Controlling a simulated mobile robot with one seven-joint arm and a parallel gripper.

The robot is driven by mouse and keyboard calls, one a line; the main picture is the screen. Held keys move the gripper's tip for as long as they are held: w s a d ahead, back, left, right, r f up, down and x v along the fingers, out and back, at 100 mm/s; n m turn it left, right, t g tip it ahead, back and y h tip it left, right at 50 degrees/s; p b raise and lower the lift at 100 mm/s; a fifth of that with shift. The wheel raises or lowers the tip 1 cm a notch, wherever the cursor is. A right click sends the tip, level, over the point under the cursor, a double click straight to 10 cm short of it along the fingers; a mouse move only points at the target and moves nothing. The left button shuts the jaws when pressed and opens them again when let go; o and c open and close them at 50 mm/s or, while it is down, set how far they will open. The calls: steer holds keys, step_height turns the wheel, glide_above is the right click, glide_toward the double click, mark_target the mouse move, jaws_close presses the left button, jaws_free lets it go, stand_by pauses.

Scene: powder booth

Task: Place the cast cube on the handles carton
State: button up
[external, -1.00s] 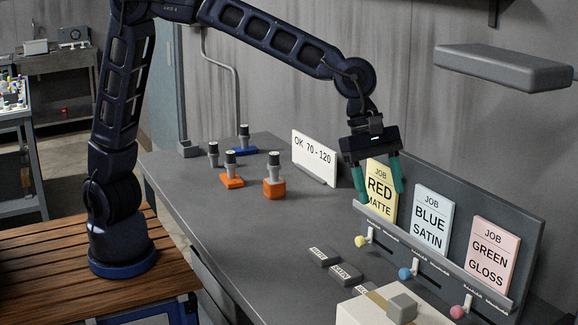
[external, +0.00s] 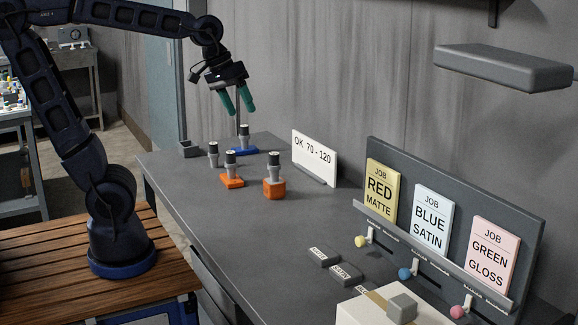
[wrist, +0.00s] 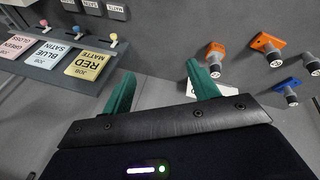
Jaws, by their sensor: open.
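A small grey cube (external: 402,307), which looks like the cast cube, rests on top of a cream carton (external: 365,314) at the bottom right of the external view. The carton is cut off by the picture's edge and no label shows on it. My gripper (external: 236,104) is open and empty, high above the far left part of the grey table, well away from the cube and not touching it. Its two green fingers show in the wrist view (wrist: 163,88), spread apart with nothing between them.
Several gauge-like pieces on orange and blue bases (external: 274,188) stand below my gripper. A white "OK 70 - 120" sign (external: 314,158) stands at the back. A rack (external: 450,207) with three job cards and sliders stands right. Grey labelled blocks (external: 324,256) lie near the carton.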

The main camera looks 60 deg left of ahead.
steer(key=s+a+f+m+y, duration=0.2)
steer(key=s+a+f+m, duration=0.2)
steer(key=s+a, duration=0.5)
steer(key=shift+s+f+t, duration=0.2)
steer(key=shift+s+t, duration=0.2)
steer(key=shift+s, duration=0.25)
steer(key=shift+a, duration=0.1)
stand_by(0.3)
